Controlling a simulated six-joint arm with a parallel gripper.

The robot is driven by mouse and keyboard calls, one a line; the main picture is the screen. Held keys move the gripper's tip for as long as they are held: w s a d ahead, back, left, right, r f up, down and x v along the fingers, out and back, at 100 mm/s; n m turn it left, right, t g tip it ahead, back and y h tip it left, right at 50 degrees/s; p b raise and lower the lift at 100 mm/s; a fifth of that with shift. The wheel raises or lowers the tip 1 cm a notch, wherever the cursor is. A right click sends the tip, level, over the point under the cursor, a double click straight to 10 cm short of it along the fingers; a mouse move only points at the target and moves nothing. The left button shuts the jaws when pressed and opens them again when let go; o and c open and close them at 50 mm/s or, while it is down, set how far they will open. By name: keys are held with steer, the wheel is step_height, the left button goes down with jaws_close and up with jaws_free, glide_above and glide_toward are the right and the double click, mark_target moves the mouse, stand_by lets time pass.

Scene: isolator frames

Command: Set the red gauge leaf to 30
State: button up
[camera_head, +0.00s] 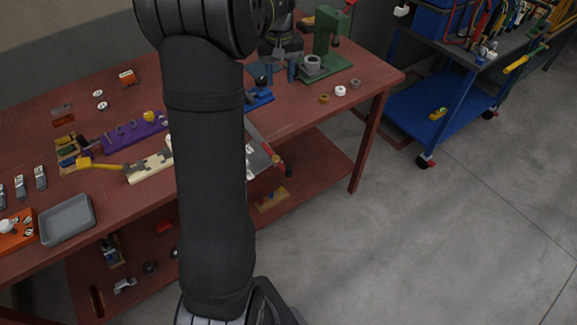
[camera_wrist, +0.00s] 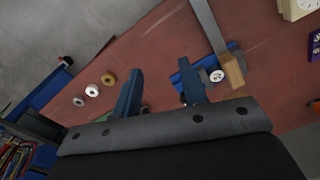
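I cannot make out a red gauge leaf or any number 30 for certain. In the head view, a red-and-black piece (camera_head: 279,162) shows at the table's front edge, by a pale strip partly behind my arm. My gripper (camera_head: 280,72) is above the back of the table, near a blue fixture (camera_head: 259,97). In the wrist view, the two blue fingers of my gripper (camera_wrist: 160,68) are apart with nothing seen between them. The blue fixture (camera_wrist: 190,78) lies beyond the right finger. A small white marked disc (camera_wrist: 217,75) and a grey bar with a wooden end (camera_wrist: 234,71) are by it.
A green press (camera_head: 328,45) stands at the table's back right. Several small rings, one white (camera_head: 340,91), lie near it. A purple rack (camera_head: 133,136), a yellow-handled tool (camera_head: 100,164) and a grey tray (camera_head: 67,219) are to the left. A blue trolley (camera_head: 440,105) stands apart at right.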

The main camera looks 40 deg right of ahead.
steer(key=s+a+r+n, duration=0.2)
steer(key=s+a, duration=0.3)
steer(key=s, duration=0.5)
steer(key=n, duration=0.2)
glide_toward(289, 167)
step_height(289, 167, down, 10)
steer(key=shift+f, duration=0.2)
jaws_close()
